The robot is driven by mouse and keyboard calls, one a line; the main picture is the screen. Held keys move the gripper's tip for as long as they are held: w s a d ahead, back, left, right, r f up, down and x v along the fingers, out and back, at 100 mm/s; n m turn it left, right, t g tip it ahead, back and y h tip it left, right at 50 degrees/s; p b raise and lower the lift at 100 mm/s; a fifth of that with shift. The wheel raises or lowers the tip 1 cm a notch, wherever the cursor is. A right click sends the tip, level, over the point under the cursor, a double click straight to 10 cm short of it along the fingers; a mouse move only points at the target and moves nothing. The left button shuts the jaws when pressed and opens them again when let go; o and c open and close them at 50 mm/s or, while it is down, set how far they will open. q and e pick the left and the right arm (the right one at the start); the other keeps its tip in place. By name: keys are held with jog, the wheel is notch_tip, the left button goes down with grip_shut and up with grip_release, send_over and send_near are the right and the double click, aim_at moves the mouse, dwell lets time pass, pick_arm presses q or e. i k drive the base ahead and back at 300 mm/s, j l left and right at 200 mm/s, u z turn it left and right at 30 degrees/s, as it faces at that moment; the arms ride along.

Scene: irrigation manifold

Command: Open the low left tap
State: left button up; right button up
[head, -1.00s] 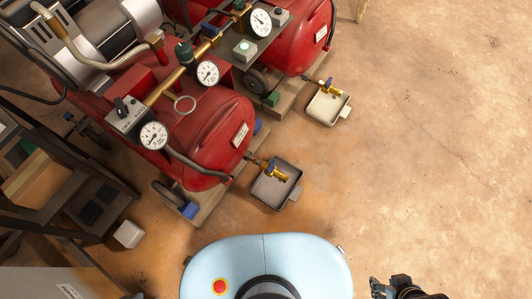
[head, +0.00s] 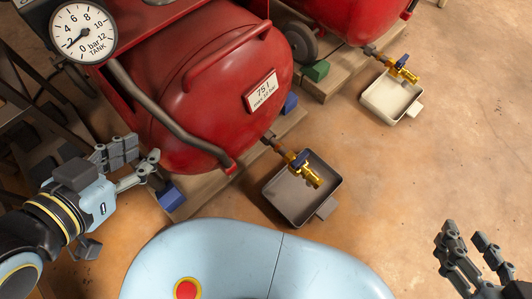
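My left gripper (head: 142,160) is at the left, in front of the tank's lower left side. It appears open and empty, well apart from the tap. My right gripper (head: 472,256) is open and empty at the lower right, over bare floor.
A second brass tap (head: 405,72) with a blue handle sits over a cream tray (head: 392,98) at the upper right. A bent grey pipe (head: 160,112) runs down the nearer tank. A gauge (head: 84,33) is at the upper left. The floor on the right is clear.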

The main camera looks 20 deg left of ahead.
aim_at(299, 161)
jog(key=l+u, duration=0.3)
jog(key=l, duration=0.25)
jog(key=k+l+u, duration=0.1)
jog(key=l+u, duration=0.2)
jog(key=l, duration=0.25)
jog(key=k+l+u, duration=0.1)
jog(key=l+u, duration=0.15)
jog(key=l, duration=0.3)
